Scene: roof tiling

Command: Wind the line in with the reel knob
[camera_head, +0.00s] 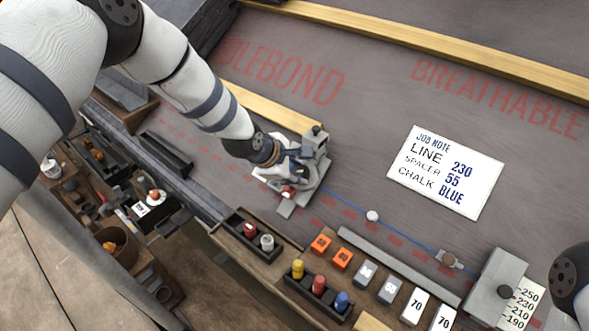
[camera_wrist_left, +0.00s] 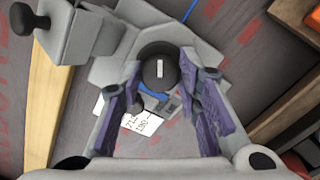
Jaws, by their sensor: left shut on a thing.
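The grey reel unit (camera_head: 318,150) stands on the dark roof sheet near the middle of the head view. My left gripper (camera_head: 290,170) is down at it and partly hides it. In the left wrist view, the round black reel knob (camera_wrist_left: 158,70) sits between the purple fingers of my left gripper (camera_wrist_left: 163,85), which is shut on it. My right gripper is not in view.
A job note (camera_head: 446,172) reads line 230, spacer 55, chalk blue. A grey block (camera_head: 497,287) stands by a number scale (camera_head: 523,307). Coloured chalk bottles and numbered spacer blocks line the front edge. Wooden battens (camera_head: 450,40) cross the roof.

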